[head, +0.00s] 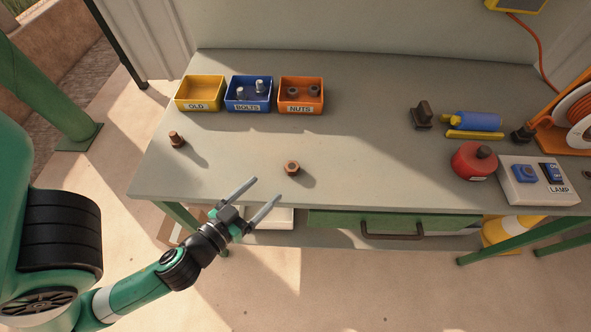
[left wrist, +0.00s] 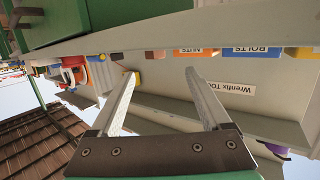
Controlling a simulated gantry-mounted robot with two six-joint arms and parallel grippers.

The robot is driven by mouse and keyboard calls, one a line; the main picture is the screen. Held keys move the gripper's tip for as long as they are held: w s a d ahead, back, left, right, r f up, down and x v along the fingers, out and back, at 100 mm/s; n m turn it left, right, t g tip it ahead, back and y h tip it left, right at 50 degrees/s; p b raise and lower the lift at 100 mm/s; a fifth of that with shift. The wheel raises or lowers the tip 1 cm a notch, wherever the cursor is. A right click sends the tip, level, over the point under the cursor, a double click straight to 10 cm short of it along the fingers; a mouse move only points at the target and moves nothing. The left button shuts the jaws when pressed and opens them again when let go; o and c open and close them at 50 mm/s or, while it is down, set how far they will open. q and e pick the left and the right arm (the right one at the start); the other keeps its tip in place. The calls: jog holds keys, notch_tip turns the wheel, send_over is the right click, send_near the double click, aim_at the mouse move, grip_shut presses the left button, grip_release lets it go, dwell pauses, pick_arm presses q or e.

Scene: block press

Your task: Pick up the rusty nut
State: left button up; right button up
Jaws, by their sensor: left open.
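The rusty nut (head: 292,168) lies on the grey bench top, near its front edge, left of the middle. My left gripper (head: 267,189) is open and empty, its fingers reaching over the front edge, short of the nut and to its lower left. The two fingers also show spread apart in the left wrist view (left wrist: 161,74), with nothing between them. That view is upside down, and I cannot tell which small brown shape there is the nut. My right gripper is not in view.
A rusty bolt (head: 177,140) stands at the bench's left. Behind are the yellow OLD bin (head: 198,106), blue BOLTS bin (head: 248,107) and orange NUTS bin (head: 300,108). A red round object (head: 467,165) and the lamp switch box (head: 510,188) are at right.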

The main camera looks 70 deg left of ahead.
aim_at(290, 168)
pick_arm(q)
jog(key=shift+w+a+p, duration=0.35)
jog(key=shift+w+p, duration=0.05)
jog(key=shift+p, duration=0.1)
jog(key=p+x, duration=0.1)
jog(key=x, duration=0.4)
jog(key=shift+w+p, duration=0.25)
jog(key=shift+p, duration=0.1)
jog(key=shift+w+a+f, duration=0.1)
jog(key=x, duration=0.5)
jog(key=shift+w+d+r+b, duration=0.3)
jog(key=shift+s, duration=0.1)
jog(key=shift+c, duration=0.3)
grip_shut()
